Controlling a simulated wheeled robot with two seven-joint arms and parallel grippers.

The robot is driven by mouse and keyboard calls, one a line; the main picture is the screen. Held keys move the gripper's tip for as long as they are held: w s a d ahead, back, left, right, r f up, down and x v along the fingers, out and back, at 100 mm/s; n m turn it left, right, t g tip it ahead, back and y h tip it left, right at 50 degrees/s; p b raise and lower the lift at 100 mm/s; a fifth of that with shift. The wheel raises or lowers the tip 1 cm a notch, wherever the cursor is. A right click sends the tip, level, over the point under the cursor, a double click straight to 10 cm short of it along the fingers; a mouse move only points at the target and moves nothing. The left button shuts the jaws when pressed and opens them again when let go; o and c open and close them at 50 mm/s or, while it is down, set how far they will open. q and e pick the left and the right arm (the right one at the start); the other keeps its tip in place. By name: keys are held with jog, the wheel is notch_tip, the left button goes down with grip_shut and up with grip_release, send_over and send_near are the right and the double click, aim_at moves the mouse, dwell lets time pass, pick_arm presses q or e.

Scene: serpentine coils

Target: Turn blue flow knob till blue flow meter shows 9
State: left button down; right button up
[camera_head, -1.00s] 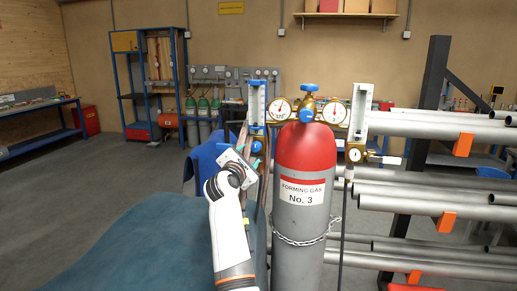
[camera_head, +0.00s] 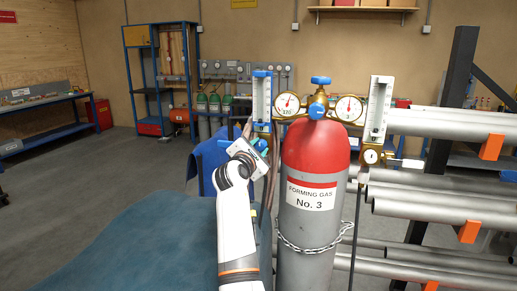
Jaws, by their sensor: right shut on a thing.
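The blue flow meter (camera_head: 262,97) is an upright scale tube in a blue frame, left of the two round gauges. Its reading is too small to make out. My right gripper (camera_head: 263,145) is just below this meter, at the level of its blue and brass fittings, and is shut on the blue flow knob. The gripper and wrist hide most of the knob, so its turn cannot be seen. My left gripper is not in view.
A grey cylinder with a red top (camera_head: 316,150), labelled "Forming Gas No. 3", stands right of my arm, with a chain around it. A white flow meter (camera_head: 378,110) is at the right. Pipes on a rack (camera_head: 430,185) fill the right side. Open floor lies left.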

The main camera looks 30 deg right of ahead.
jog(key=c, duration=0.3)
jog(key=m+b, duration=0.1)
jog(key=m, duration=0.2)
jog(key=shift+m, duration=0.4)
jog(key=m+b, duration=0.1)
jog(key=m, duration=0.1)
jog(key=shift+m, duration=0.4)
jog(key=m+b, duration=0.2)
jog(key=m, duration=0.3)
jog(key=shift+r+m+y+b, duration=0.15)
jog(key=shift+m+y+b, duration=0.15)
jog(key=shift+b, duration=0.1)
jog(key=shift+d+r+m+b, duration=0.1)
jog(key=shift+m+b, duration=0.25)
jog(key=shift+m, duration=0.45)
jog(key=shift+s+r, duration=0.1)
